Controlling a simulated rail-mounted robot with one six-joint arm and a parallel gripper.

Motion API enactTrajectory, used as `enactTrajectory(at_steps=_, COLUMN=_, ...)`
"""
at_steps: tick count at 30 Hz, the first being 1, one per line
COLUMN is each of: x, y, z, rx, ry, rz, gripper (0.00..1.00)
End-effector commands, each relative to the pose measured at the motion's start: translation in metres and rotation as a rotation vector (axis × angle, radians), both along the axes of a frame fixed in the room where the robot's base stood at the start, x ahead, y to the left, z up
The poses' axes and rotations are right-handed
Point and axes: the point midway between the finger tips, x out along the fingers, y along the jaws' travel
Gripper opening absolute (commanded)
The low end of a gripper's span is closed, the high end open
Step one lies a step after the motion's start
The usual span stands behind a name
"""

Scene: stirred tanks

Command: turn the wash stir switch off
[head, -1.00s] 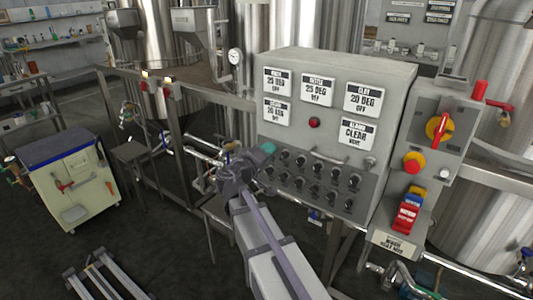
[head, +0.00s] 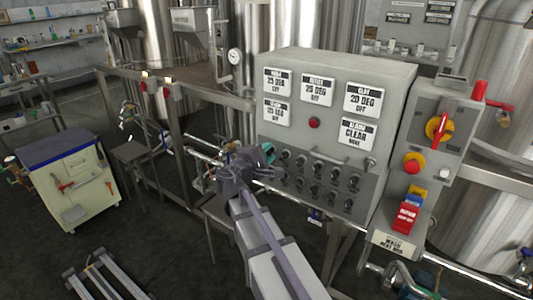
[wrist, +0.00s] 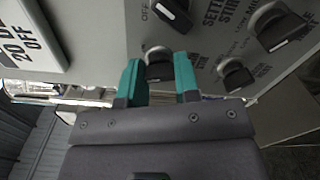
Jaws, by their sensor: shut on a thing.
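My gripper (head: 270,160) is at the left edge of the grey control panel (head: 385,100) in the head view, beside the upper row of knobs. In the wrist view its two teal fingers (wrist: 160,78) are shut on a black rotary knob (wrist: 160,64), one on each side. The label of that knob is mostly hidden, so I cannot read its name or its setting. The word SETTLE shows on a label near the neighbouring knobs. The wash display (head: 277,81) at the panel's upper left appears to read 25 DEG OFF.
Other black knobs (wrist: 279,25) sit close around the held one. A red and yellow main switch (head: 438,128) and a red push button (head: 413,163) are on the right-hand box.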

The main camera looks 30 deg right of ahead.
Motion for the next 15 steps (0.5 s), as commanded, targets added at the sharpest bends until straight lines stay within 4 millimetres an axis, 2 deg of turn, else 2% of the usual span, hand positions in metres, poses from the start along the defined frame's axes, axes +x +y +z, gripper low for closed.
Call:
enactTrajectory(at_steps=6, x=0.0000, y=0.0001, z=0.0000, rx=-0.058, ry=0.112, rz=0.000, gripper=0.06)
enactTrajectory(at_steps=15, x=-0.0001, y=0.0002, z=-0.0001, rx=-0.095, ry=0.182, rz=0.000, gripper=0.06)
